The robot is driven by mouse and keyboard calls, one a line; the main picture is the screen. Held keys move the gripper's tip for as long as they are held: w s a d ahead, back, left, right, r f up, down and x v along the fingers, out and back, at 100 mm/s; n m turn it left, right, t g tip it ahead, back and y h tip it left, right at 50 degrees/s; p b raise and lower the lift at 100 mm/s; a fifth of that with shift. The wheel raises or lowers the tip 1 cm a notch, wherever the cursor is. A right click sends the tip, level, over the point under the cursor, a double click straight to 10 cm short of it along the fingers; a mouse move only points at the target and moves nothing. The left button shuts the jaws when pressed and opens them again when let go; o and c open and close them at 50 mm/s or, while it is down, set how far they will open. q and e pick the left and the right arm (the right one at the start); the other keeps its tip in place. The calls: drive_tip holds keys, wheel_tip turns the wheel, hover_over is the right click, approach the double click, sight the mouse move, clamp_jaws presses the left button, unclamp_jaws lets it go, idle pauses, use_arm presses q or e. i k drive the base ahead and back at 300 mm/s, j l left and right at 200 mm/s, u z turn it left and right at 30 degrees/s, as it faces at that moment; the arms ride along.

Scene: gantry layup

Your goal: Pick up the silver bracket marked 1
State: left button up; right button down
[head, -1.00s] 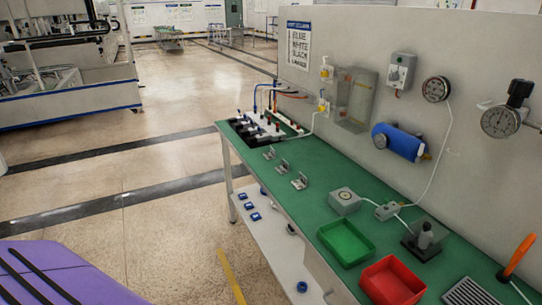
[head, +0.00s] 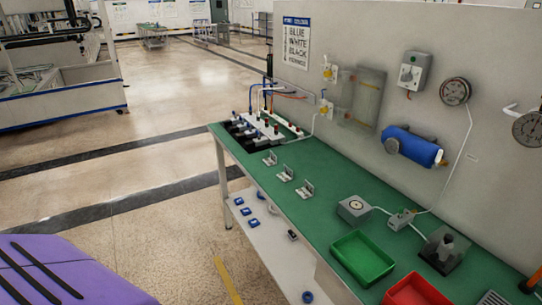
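Three small silver brackets stand in a row on the green bench top: a far one (head: 270,159), a middle one (head: 285,174) and a near one (head: 305,190). They are too small here for me to read any number, so I cannot tell which is marked 1. Each looks like an L-shaped piece standing on the bench surface. Neither of my grippers is in the head view.
The green bench (head: 262,190) runs along a grey panel (head: 350,45). A black fixture with tubes (head: 245,130) is at its far end. A grey box (head: 354,208), green tray (head: 362,258) and red tray (head: 412,292) are nearer. Open floor (head: 140,215) lies left.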

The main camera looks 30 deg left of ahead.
sight(270, 161)
drive_tip(key=i+j+z, duration=0.35)
drive_tip(key=j, duration=1.3)
drive_tip(key=k+j+z, duration=0.1)
drive_tip(key=j+z, duration=0.2)
drive_tip(key=j, duration=1.35)
